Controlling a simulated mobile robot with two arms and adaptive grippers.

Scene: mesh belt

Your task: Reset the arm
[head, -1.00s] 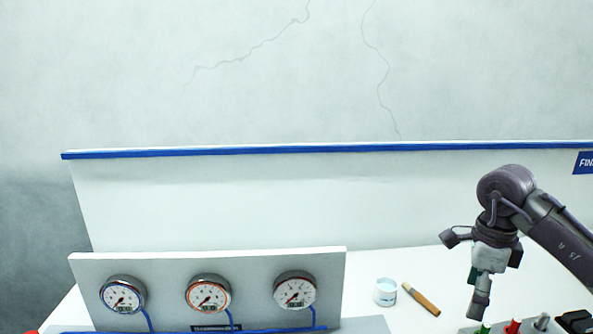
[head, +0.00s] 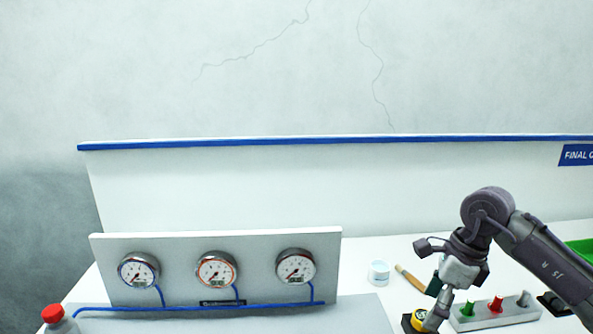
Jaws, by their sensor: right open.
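My right arm comes in from the right, and its gripper (head: 438,314) points down at the front of the table. Its fingers overlap the edge of a round yellow piece (head: 419,316) on a black base. I cannot tell whether they touch it. The gripper is open, and I see nothing held in it, though its fingertips are small and partly hidden. My left gripper is not in view.
Beside the gripper is a grey block (head: 497,317) with green, red and grey knobs. Behind are a white jar (head: 379,273) and a wooden-handled tool (head: 409,278). A gauge panel (head: 255,262) stands left, a red-capped container (head: 53,316) front left, and a green tray (head: 582,249) far right.

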